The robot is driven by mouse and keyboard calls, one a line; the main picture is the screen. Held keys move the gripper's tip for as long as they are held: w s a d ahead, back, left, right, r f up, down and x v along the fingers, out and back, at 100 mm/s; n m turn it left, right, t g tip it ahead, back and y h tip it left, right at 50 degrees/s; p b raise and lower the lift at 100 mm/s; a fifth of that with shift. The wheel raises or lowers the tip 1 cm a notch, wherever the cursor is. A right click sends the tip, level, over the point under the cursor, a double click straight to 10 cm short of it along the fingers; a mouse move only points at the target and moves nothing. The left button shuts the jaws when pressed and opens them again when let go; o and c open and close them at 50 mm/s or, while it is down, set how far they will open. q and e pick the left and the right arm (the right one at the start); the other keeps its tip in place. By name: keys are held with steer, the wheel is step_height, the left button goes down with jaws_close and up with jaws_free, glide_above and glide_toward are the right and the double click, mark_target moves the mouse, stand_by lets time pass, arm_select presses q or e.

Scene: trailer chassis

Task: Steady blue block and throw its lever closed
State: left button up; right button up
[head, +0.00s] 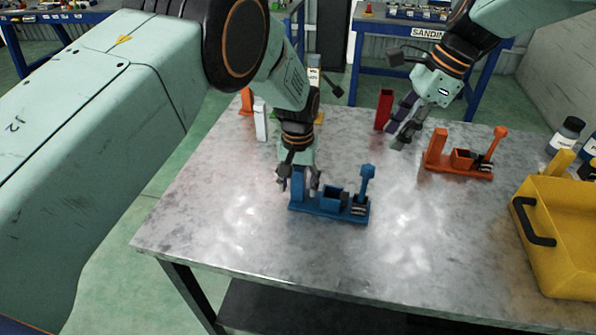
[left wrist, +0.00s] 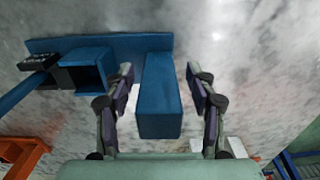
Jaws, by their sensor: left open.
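The blue block (head: 330,210) lies on the metal table, with a tall post at its left end, an open box in its middle and a lever (head: 366,182) standing upright at its right end. My left gripper (head: 299,185) is over the post from above. In the left wrist view the fingers of my left gripper (left wrist: 160,95) are open on either side of the blue post (left wrist: 158,100), with gaps showing. The lever (left wrist: 25,92) shows at the left edge there. My right gripper (head: 402,132) hangs over the table, right of the blue block and farther back, apart from it.
A red post (head: 384,108) stands beside my right gripper. An orange block (head: 460,170) with an upright lever sits farther right. A white post (head: 261,122) stands behind my left gripper. A yellow bin (head: 565,240) fills the right edge. The table's front middle is clear.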

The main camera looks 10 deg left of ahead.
arm_select(q)
steer(key=shift+f, duration=0.55)
steer(key=shift+s+f, duration=0.2)
steer(key=shift+f, duration=0.1)
arm_select(e)
steer(key=shift+s+r, duration=0.15)
steer(key=shift+s, duration=0.15)
steer(key=shift+w, duration=0.1)
arm_select(q)
steer(key=shift+w+f, duration=0.1)
steer(key=shift+w, duration=0.05)
steer(key=shift+c, duration=1.3)
steer(key=c, duration=0.6)
jaws_close()
